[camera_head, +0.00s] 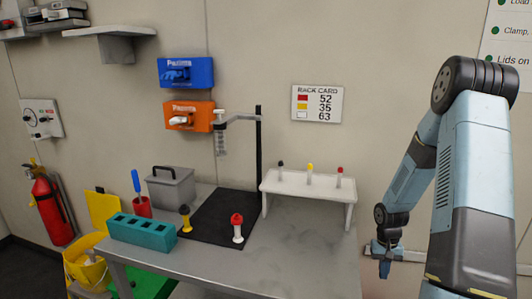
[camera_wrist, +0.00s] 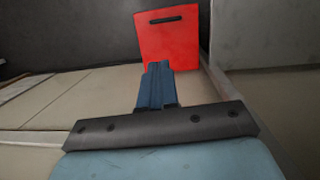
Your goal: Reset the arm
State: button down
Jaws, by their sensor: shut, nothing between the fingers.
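My arm stands at the right of the head view, bent at the elbow with its forearm hanging down. My gripper (camera_head: 384,268) is at the lower right, beside the right end of the grey table (camera_head: 290,262) and apart from it. Its fingers point down and are shut with nothing between them. In the wrist view the closed blue fingers (camera_wrist: 156,85) show at the middle, and a red flat panel with a dark slot (camera_wrist: 168,38) lies beyond them.
A white rack (camera_head: 308,187) with several capped pieces stands on the table's right. A black mat (camera_head: 212,222) holds a stand with a clamp (camera_head: 258,150). A teal block with holes (camera_head: 141,232) and a grey box (camera_head: 171,190) are at left. A wall is behind.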

jog(key=s+a+r+n+t+h, duration=0.15)
jog(key=a+r, duration=0.25)
jog(key=r, duration=0.9)
jog(key=s+a+r+m+t, duration=0.1)
jog(key=s+a+r+t, duration=0.15)
jog(key=r, duration=1.05)
jog(key=s+a+r+n+t+y, duration=0.1)
jog(key=s+a+r, duration=0.4)
jog(key=s+r, duration=0.3)
jog(key=s+a+r+n+t, duration=0.1)
jog(key=s+a+r+t, duration=0.1)
jog(key=s+a+r, duration=0.3)
jog(key=s+r, duration=0.3)
jog(key=s, duration=0.1)
jog(key=shift+s+a+t+y, duration=0.2)
jog(key=shift+s+t+y, duration=0.05)
jog(key=shift+t+y, duration=0.1)
jog(key=shift+s, duration=0.1)
